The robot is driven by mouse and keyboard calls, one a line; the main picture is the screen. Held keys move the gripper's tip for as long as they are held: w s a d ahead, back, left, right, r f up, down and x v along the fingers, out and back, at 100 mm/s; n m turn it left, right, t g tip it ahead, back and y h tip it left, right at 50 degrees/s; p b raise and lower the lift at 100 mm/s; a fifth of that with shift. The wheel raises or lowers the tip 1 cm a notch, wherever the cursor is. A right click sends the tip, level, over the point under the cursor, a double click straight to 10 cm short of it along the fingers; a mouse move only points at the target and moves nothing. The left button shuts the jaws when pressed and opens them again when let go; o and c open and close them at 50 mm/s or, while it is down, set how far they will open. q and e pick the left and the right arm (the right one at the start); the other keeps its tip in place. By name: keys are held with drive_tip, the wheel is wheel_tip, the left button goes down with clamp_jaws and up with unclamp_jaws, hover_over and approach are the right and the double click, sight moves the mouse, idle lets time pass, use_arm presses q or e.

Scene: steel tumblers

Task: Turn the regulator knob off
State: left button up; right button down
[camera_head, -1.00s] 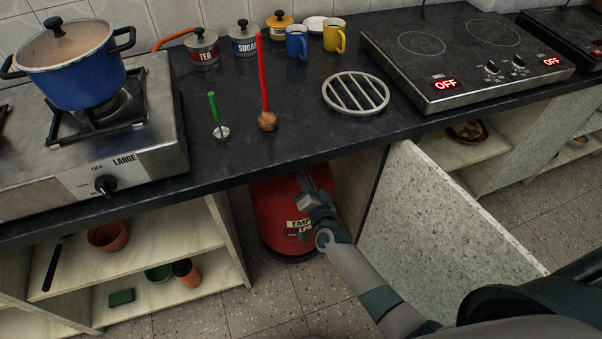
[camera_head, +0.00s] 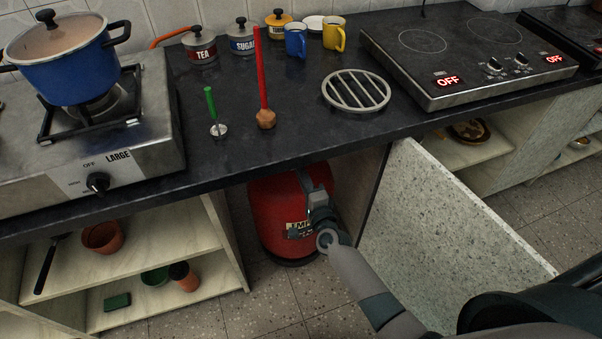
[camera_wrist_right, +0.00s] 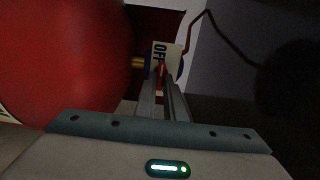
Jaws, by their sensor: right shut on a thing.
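The red gas cylinder (camera_head: 272,212) stands under the counter, and its red side (camera_wrist_right: 70,55) fills the left of the right wrist view. In that view a small red regulator knob (camera_wrist_right: 161,70) sits between my right gripper's fingertips (camera_wrist_right: 162,82), beside a brass fitting (camera_wrist_right: 138,62) and a pale plate marked OFF (camera_wrist_right: 158,50). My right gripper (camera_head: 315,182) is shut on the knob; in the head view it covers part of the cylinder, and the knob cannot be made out. My left gripper is not in view.
The counter edge (camera_head: 290,163) hangs over the cylinder. An open speckled cabinet door (camera_head: 440,225) stands right of my arm, and shelves with pots (camera_head: 102,237) are at the left. A gas stove (camera_head: 120,150) with a blue pot (camera_head: 65,65) stands above.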

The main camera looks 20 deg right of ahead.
idle(0.4)
drive_tip(key=c, duration=1.8)
unclamp_jaws()
drive_tip(key=shift+c, duration=0.2)
drive_tip(key=shift+s, duration=0.15)
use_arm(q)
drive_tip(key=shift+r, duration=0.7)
use_arm(e)
drive_tip(key=s, duration=1.7)
drive_tip(key=shift+d, duration=0.3)
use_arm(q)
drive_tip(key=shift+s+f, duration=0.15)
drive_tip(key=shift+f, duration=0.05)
